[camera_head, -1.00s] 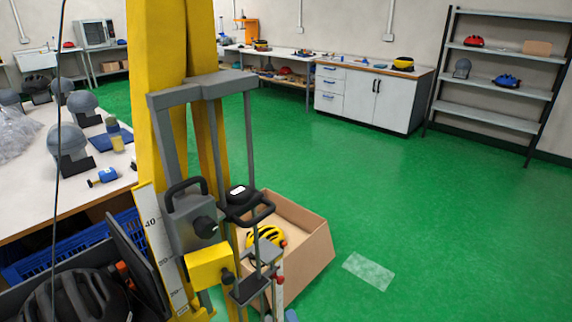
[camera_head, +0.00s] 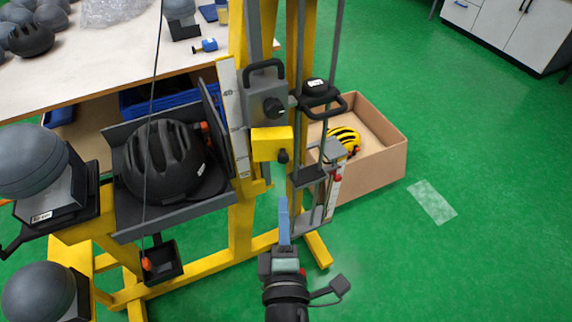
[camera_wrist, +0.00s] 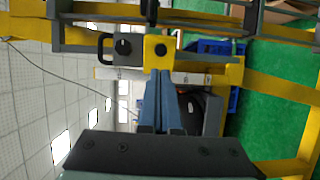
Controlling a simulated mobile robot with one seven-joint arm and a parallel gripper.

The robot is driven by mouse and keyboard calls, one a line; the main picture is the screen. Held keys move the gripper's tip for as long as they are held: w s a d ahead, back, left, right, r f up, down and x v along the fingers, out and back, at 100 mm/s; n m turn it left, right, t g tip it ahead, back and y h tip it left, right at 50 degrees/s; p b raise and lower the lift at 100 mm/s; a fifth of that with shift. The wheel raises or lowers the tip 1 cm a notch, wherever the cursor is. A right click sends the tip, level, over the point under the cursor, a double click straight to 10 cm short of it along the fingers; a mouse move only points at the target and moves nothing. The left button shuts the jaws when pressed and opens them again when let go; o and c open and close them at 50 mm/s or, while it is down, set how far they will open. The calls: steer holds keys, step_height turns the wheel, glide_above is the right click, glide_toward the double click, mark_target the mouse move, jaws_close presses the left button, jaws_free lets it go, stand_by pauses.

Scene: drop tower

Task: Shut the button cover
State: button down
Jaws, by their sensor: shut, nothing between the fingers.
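A yellow box (camera_head: 272,143) is fixed to the front of the yellow drop tower, below a grey box with a dark knob (camera_head: 274,107). A dark round part (camera_head: 283,156) sticks out of the yellow box. In the wrist view, turned sideways, the yellow box (camera_wrist: 150,56) shows a dark round button (camera_wrist: 160,49) facing me. I cannot make out a separate cover or whether it is open. My gripper (camera_head: 283,202) is shut and empty, pointing toward the tower below the yellow box in the head view. Its blue fingers (camera_wrist: 160,76) point at the yellow box in the wrist view, apparently apart from it.
A black helmet (camera_head: 162,160) sits in a grey tray left of the tower. A grey headform (camera_head: 30,165) stands at the far left. A cable hangs at left. Green floor is free at right.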

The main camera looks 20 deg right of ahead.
mark_target(283, 160)
steer(key=p+x, duration=0.2)
steer(key=x, duration=0.7)
steer(key=shift+w+d, duration=0.2)
steer(key=shift+w, duration=0.05)
